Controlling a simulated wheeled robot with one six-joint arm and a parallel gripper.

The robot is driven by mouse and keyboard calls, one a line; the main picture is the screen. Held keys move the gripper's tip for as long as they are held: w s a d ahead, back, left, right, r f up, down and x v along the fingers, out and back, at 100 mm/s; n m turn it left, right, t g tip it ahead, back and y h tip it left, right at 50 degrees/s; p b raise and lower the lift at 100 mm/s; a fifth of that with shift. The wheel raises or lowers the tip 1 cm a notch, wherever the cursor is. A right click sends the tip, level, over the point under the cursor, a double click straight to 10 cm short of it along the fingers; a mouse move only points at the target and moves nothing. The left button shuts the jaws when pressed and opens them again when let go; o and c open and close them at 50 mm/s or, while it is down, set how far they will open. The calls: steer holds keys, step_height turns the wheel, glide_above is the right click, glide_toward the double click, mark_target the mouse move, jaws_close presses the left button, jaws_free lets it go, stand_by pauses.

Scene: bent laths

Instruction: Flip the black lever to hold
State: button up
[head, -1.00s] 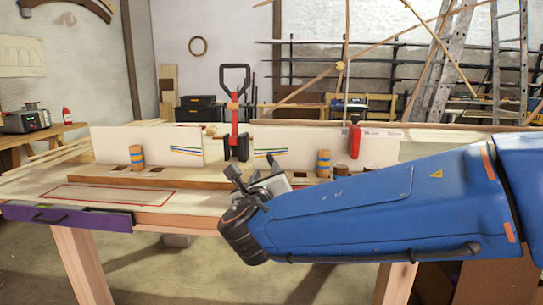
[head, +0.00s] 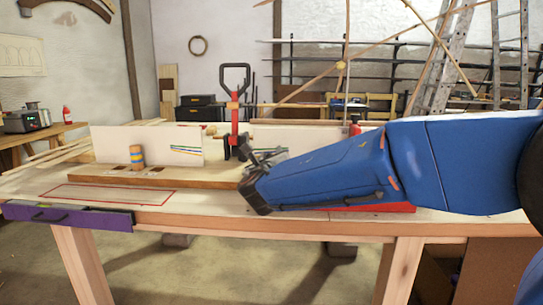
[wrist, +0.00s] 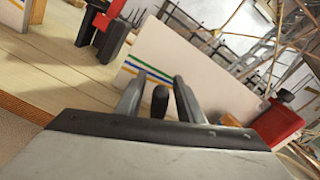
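My gripper (head: 268,157) is just in front and right of the fitting's foot. Its two fingers (wrist: 158,95) are apart. A small dark rounded piece (wrist: 160,102) shows between them, with a gap on each side; I cannot tell whether it is the black lever's end. My arm hides the bench's right part.
White panels (head: 145,145) with coloured stripes stand along the bench. A striped cylinder (head: 137,157) stands on a wooden strip at left. The red-outlined area (head: 110,194) is clear.

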steer(key=shift+w, duration=0.15)
steer(key=shift+c, duration=0.3)
jaws_close()
steer(key=shift+d, duration=0.15)
steer(key=d+m, duration=0.2)
steer(key=m, duration=0.3)
steer(key=shift+d+r, duration=0.3)
steer(key=shift+d, duration=0.1)
steer(key=shift+d+f+m, duration=0.15)
steer(key=shift+d+m, duration=0.55)
steer(key=shift+m, duration=0.55)
steer(key=shift+d+f+m, duration=0.15)
steer(key=shift+d+m, duration=0.5)
steer(key=shift+m, duration=0.6)
